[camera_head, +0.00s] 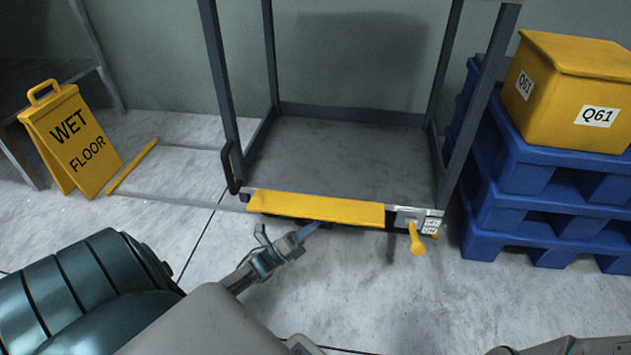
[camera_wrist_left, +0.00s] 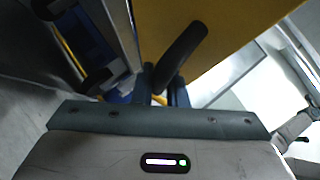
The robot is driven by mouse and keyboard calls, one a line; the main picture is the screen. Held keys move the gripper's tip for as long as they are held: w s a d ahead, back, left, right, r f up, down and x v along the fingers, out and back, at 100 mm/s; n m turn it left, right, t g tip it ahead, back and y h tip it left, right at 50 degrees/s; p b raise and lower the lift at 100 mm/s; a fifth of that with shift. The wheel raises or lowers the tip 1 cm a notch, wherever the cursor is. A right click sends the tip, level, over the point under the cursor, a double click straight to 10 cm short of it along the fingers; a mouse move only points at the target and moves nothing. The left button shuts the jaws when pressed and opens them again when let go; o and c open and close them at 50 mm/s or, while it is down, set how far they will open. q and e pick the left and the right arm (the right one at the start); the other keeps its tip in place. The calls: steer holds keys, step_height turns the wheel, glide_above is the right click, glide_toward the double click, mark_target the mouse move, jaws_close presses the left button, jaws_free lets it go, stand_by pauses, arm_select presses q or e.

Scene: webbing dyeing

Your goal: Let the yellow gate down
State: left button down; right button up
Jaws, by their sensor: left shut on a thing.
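The yellow gate (camera_head: 315,208) shows in the head view as a narrow band along the front edge of the grey-framed cart. In the left wrist view the yellow panel (camera_wrist_left: 230,35) fills the upper middle. A dark handle (camera_wrist_left: 182,52) stands out before the panel there. My left gripper (camera_head: 309,230) is just below and in front of the gate. In the left wrist view my left gripper (camera_wrist_left: 163,92) is shut on the lower end of the dark handle; the exact contact is partly hidden. My right gripper is out of view.
A yellow lever (camera_head: 416,238) sticks out at the cart's front right corner. A black handle (camera_head: 231,168) is on its left post. Blue pallets (camera_head: 510,225) with a yellow box (camera_head: 570,95) stand at right. A wet floor sign (camera_head: 72,138) stands at left.

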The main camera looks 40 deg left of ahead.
arm_select(q)
steer(key=shift+w+r, duration=0.1)
steer(key=shift+r, duration=0.05)
steer(key=c, duration=1.5)
jaws_free()
steer(key=shift+o, duration=0.2)
steer(key=shift+s+a+f+p, duration=0.2)
steer(key=shift+s+f+p, duration=0.1)
steer(key=shift+s, duration=0.2)
steer(key=s+a+p, duration=0.5)
steer(key=s, duration=0.7)
steer(key=shift+s+f, duration=0.4)
steer(key=shift+c, duration=0.2)
